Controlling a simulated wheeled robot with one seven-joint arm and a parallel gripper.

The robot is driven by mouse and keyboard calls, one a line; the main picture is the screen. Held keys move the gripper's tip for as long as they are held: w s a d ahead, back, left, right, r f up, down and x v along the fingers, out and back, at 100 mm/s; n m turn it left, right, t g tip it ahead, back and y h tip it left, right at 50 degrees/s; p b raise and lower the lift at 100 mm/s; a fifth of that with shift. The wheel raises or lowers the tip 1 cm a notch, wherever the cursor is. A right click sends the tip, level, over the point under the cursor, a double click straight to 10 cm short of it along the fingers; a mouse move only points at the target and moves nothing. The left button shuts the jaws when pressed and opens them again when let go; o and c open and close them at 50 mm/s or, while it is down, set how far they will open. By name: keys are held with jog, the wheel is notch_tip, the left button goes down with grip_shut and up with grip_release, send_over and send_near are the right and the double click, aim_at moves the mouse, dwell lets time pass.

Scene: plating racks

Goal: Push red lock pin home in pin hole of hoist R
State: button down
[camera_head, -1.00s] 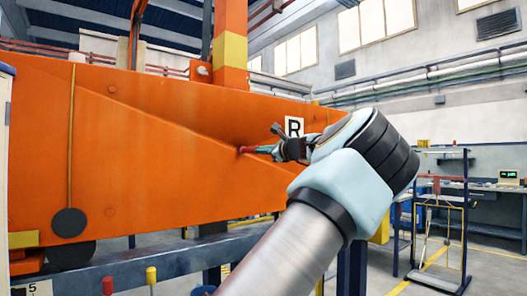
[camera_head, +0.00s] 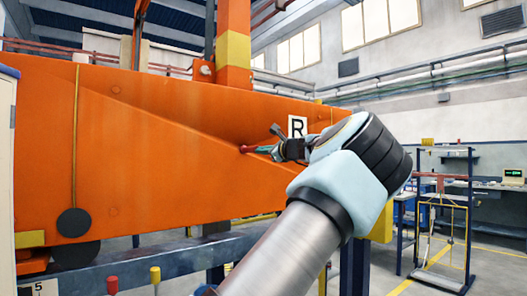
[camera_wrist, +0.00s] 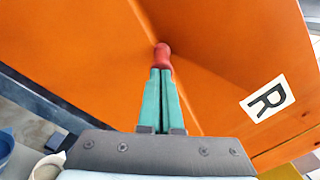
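The red lock pin (camera_head: 244,149) shows as a short red piece at the orange side of hoist R (camera_head: 150,150), left of the R label (camera_head: 297,127). In the wrist view its rounded red end (camera_wrist: 163,52) lies just beyond my green fingertips. My gripper (camera_head: 257,149) points left at the pin. In the wrist view its two fingers (camera_wrist: 161,71) lie close together with only a thin dark line between them, and the red shows ahead of them rather than between. The pin hole is hidden. I cannot tell how deep the pin sits.
A blue-grey rail (camera_head: 150,264) runs below the hoist, with a red-topped peg (camera_head: 112,285) and a yellow-topped peg (camera_head: 155,274) in front.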

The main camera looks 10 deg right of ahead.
jog(key=b+v, duration=0.5)
jog(key=v, duration=0.8)
jog(key=w+a+f+n+g, duration=0.3)
jog(key=w+a+f+g, duration=0.15)
jog(key=a+f, duration=0.7)
jog(key=s+a+f+n+g+h, duration=0.1)
jog(key=s+a+f+n+g, duration=0.15)
jog(key=a+f, duration=0.55)
jog(key=s+a+f+n+g+h, duration=0.15)
jog(key=a+f+n+g, duration=0.35)
jog(key=f, duration=0.6)
jog(key=s+a+f+n+g+h, duration=0.1)
jog(key=s+f+n, duration=0.2)
jog(key=s, duration=0.5)
jog(key=s+a+f+n+g+h, duration=0.1)
jog(key=s+f+n, duration=0.3)
jog(key=s, duration=0.5)
jog(key=s+a+f+n+h, duration=0.3)
jog(key=s+f+n, duration=0.1)
jog(key=s, duration=0.5)
jog(key=shift+a+n+g+p, duration=0.2)
jog(key=shift+n+g+p, duration=0.15)
jog(key=shift+g+p, duration=0.05)
